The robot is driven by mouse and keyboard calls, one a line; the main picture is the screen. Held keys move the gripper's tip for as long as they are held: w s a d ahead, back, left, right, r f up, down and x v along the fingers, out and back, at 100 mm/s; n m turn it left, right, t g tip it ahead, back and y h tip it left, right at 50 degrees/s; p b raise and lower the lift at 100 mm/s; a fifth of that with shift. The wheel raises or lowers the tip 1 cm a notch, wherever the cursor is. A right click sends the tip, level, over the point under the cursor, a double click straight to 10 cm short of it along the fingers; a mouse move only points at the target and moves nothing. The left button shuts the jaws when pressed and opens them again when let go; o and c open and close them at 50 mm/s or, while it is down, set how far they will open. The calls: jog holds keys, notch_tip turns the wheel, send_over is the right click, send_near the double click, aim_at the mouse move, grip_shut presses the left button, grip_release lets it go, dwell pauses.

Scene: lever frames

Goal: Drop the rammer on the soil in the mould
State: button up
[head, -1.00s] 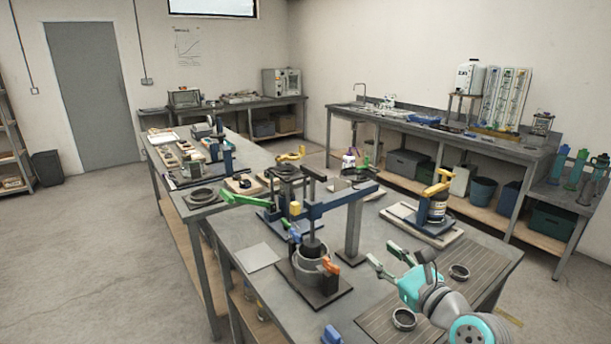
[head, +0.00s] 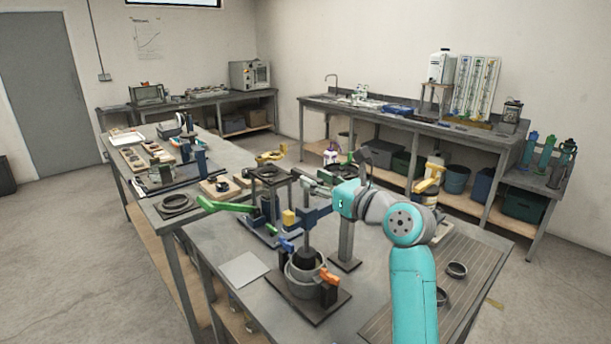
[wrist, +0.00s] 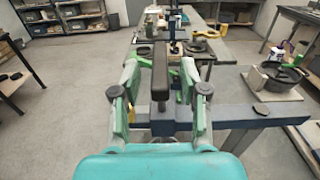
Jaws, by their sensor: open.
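The rammer (head: 307,236) is a dark upright shaft hanging from a blue beam (head: 318,215) on a grey post; its lower end is over or inside the round grey mould (head: 303,277). I cannot see the soil inside. My gripper (head: 312,186) is at the top of this stand, above the beam. In the wrist view my gripper (wrist: 160,92) is open, its green fingers on either side of a dark bar-shaped handle (wrist: 160,72). The handle lies between the fingers with gaps visible on both sides. A green lever (head: 228,206) and a yellow block (head: 289,218) sit beside the beam.
An orange clamp (head: 328,287) is on the mould's right side, on a dark base plate (head: 322,306). A second stand (head: 268,205) is close behind. A yellow-handled device (head: 430,182) stands back right. Two rings lie on a ribbed mat (head: 470,245). A grey sheet (head: 244,269) lies left.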

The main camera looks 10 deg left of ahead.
aim_at(307, 174)
jog(key=shift+x, duration=1.9)
jog(key=shift+c, duration=0.3)
grip_shut()
